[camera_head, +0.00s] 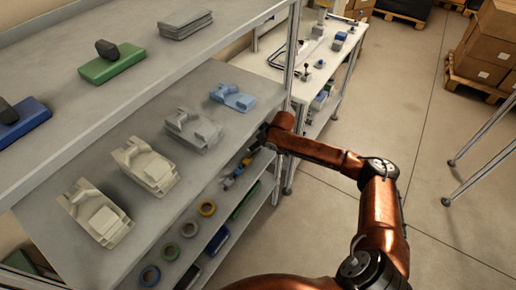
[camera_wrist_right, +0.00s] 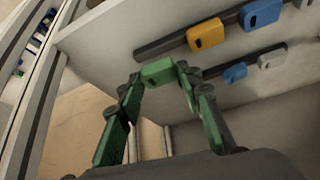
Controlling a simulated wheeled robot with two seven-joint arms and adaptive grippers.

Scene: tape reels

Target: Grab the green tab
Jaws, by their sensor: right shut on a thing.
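The green tab (camera_wrist_right: 157,73) is a small block in the upper middle of the right wrist view. My right gripper (camera_wrist_right: 160,82) is shut on it, with a fingertip at each side. The tab is near the left end of the lower dark rail; I cannot tell if it still touches the rail. In the head view my right gripper (camera_head: 262,137) is at the right end of the middle shelf's front edge, and the green tab cannot be made out there. My left gripper is not in view.
An orange tab (camera_wrist_right: 205,34) and a blue tab (camera_wrist_right: 261,13) are on the upper rail. Another blue tab (camera_wrist_right: 235,72) and a grey tab (camera_wrist_right: 271,57) are on the lower rail. Tape reels (camera_head: 189,229) line the lower shelf. Moulded trays (camera_head: 146,166) stand on the middle shelf.

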